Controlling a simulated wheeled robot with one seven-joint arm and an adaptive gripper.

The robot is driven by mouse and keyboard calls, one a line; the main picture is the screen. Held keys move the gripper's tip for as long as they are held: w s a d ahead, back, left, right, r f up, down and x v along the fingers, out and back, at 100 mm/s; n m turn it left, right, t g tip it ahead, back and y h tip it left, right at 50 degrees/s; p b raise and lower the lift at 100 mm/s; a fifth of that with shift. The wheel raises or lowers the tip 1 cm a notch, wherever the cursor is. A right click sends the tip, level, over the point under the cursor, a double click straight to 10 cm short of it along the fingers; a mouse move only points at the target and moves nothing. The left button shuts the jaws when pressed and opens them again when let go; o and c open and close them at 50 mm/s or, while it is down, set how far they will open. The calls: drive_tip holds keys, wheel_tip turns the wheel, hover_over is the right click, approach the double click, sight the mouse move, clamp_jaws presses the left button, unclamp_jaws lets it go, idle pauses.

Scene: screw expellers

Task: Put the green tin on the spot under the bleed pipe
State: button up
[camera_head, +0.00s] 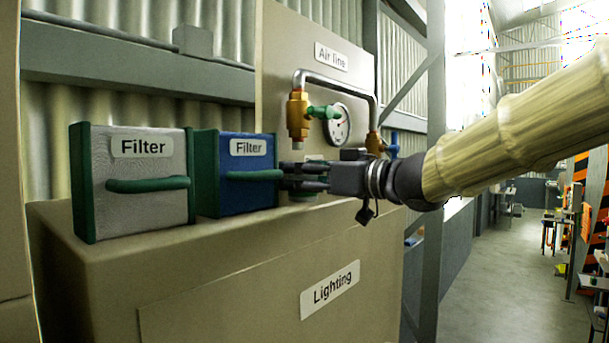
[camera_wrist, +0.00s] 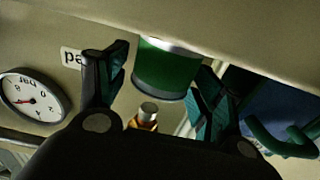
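The green tin (camera_wrist: 166,68) is upright on the cabinet top in the wrist view, which looks upside down. It sits between the fingers of my gripper (camera_wrist: 165,78), with a small gap at the left finger; the fingers look open around it. In the head view my gripper (camera_head: 303,178) hides most of the tin, and a green sliver of it (camera_head: 302,197) shows below the fingers. The bleed pipe (camera_head: 297,144) hangs from a brass valve just above the gripper. Its end (camera_wrist: 148,109) shows close to the tin in the wrist view. The spot itself is hidden.
A blue filter box (camera_head: 236,190) stands close left of my fingers, with a grey filter box (camera_head: 140,185) farther left. A pressure gauge (camera_head: 338,124), bent pipe and blue-handled valve (camera_head: 392,145) are near my gripper. The cabinet's front top (camera_head: 200,245) is clear.

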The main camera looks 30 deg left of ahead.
drive_tip(key=shift+r, duration=0.15)
drive_tip(key=shift+d, duration=0.35)
drive_tip(key=d+b, duration=0.3)
drive_tip(key=d, duration=0.8)
drive_tip(key=shift+s+d+b, duration=0.15)
drive_tip(key=shift+s+b, duration=0.15)
drive_tip(key=shift+s, duration=0.15)
